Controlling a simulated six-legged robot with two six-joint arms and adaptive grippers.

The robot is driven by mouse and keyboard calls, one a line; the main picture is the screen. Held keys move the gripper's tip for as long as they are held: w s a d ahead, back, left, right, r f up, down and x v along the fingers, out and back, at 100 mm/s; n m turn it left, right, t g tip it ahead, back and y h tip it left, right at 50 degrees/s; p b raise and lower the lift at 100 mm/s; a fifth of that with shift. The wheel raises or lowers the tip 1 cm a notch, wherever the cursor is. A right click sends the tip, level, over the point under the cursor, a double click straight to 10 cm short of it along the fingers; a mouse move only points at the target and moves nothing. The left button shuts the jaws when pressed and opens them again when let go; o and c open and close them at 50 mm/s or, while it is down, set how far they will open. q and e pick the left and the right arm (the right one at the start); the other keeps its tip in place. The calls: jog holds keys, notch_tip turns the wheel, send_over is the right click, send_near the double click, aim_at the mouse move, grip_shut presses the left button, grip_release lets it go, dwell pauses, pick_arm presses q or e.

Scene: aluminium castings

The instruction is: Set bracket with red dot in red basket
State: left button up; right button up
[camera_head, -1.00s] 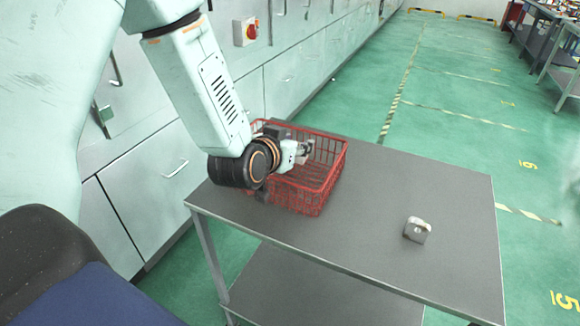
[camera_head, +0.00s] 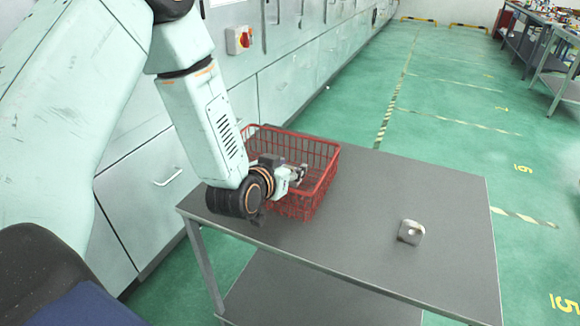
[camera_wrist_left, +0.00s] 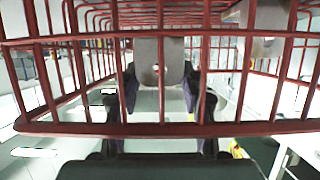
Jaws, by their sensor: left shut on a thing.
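The red wire basket (camera_head: 318,190) stands on the grey table (camera_head: 400,180). My left gripper (camera_head: 296,176) is at the basket's near part in the head view, low between its walls as seen there. It is shut on a grey metal bracket (camera_wrist_left: 160,60), which shows between the fingers in the left wrist view with a small reddish mark on its face. Red wires (camera_wrist_left: 230,129) of the basket cross in front of the fingers and bracket there. I cannot tell whether the bracket touches the basket. My right gripper is not in view.
Another grey bracket (camera_head: 411,232) lies alone on the table's right part. The table top around it is clear. Grey cabinets (camera_head: 285,90) run along behind the table on the left. Green floor (camera_head: 450,110) is open on the right.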

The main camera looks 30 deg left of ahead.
pick_arm(q)
jog(key=shift+f, duration=0.2)
jog(key=shift+w+d+f, duration=0.2)
jog(key=shift+w, duration=0.05)
jog(key=o, duration=0.8)
jog(key=shift+d, duration=0.1)
jog(key=shift+c, duration=0.2)
jog(key=o, duration=0.4)
jog(key=shift+s+a, duration=0.2)
jog(key=shift+a, duration=0.1)
jog(key=shift+w+d, duration=0.1)
jog(key=shift+d, duration=0.1)
